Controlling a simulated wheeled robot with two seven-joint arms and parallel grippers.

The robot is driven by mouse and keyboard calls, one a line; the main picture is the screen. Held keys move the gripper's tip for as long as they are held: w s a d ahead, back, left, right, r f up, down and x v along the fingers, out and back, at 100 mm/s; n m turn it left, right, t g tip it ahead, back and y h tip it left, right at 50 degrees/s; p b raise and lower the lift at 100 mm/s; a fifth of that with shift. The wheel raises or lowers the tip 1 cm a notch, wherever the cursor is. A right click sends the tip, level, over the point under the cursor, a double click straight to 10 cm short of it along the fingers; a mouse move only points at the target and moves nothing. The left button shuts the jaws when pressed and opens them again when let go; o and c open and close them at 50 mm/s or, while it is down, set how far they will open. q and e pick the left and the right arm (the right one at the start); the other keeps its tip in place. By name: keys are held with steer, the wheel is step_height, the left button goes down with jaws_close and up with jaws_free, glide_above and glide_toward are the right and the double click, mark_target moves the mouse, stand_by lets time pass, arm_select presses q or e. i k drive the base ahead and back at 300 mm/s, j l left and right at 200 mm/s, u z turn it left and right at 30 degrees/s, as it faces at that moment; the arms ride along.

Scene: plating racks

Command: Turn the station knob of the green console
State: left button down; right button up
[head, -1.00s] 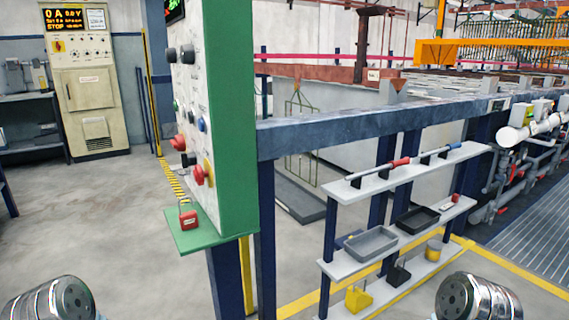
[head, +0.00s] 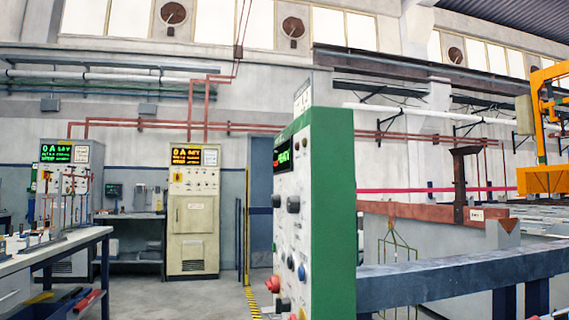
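The green console (head: 333,205) stands right of centre in the head view, its white control panel (head: 287,215) facing left and seen at a steep angle. A small display with green characters (head: 284,156) is near its top. Below it are two dark knobs, an upper left one (head: 276,201) and an upper right one (head: 293,204). Lower down are a blue button (head: 301,272) and a red mushroom button (head: 273,284). I cannot tell which knob is the station knob. The console's lower part is cut off. Neither gripper shows.
A blue-grey rail (head: 460,278) runs right from the console. A workbench (head: 60,245) with tools stands at the left. Open floor lies between bench and console.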

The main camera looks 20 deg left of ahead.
mark_target(276, 198)
steer(key=i+j+z, duration=0.15)
steer(key=j, duration=0.55)
steer(key=i+j+z, duration=0.15)
steer(key=j, duration=0.55)
steer(key=j+z, duration=0.15)
steer(key=j, duration=0.6)
steer(key=i, duration=0.05)
